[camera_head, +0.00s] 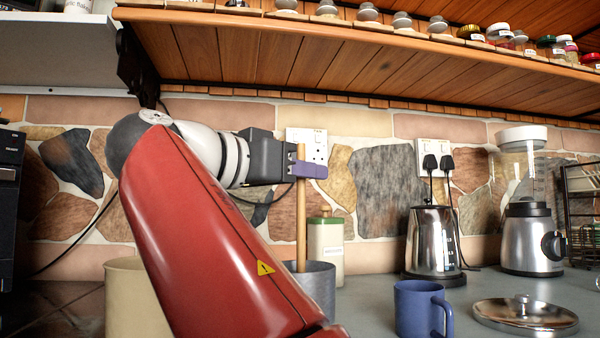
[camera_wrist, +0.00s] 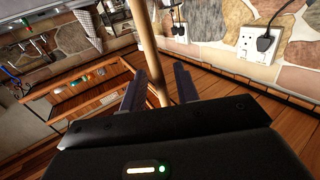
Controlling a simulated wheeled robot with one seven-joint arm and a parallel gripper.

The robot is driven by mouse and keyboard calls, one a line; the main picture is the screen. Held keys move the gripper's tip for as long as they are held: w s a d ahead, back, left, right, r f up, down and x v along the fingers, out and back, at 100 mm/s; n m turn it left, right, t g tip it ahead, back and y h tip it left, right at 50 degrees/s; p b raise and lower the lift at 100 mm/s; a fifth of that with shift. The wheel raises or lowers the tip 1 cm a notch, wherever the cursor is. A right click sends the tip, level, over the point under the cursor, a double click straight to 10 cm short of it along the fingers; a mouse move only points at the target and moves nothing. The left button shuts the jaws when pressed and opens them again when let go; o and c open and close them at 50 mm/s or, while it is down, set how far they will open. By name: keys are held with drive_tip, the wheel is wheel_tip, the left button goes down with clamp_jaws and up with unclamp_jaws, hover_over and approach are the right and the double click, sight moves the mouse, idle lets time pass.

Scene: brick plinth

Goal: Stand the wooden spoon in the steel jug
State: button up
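The wooden spoon (camera_head: 301,222) stands nearly upright, its handle running down past the rim of the grey steel jug (camera_head: 319,284). Its lower end is hidden inside the jug, and my red arm covers the jug's left and lower front. My gripper (camera_head: 312,170) is at the top of the handle, high above the jug, with its purple fingers on either side of it. In the wrist view the spoon handle (camera_wrist: 152,50) passes between the two fingers of my gripper (camera_wrist: 160,80). A narrow gap shows on each side, so the gripper is open around the handle.
A green-lidded canister (camera_head: 325,243) stands just behind the jug. A cream pot (camera_head: 125,300) is at left. A kettle (camera_head: 432,245), blue mug (camera_head: 413,308), steel lid (camera_head: 525,314) and blender (camera_head: 530,240) are at right. A wooden shelf (camera_head: 330,50) hangs overhead.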

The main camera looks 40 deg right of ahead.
drive_tip(key=shift+o, duration=0.3)
drive_tip(key=a, duration=0.7)
drive_tip(key=shift+a, duration=0.4)
idle(0.5)
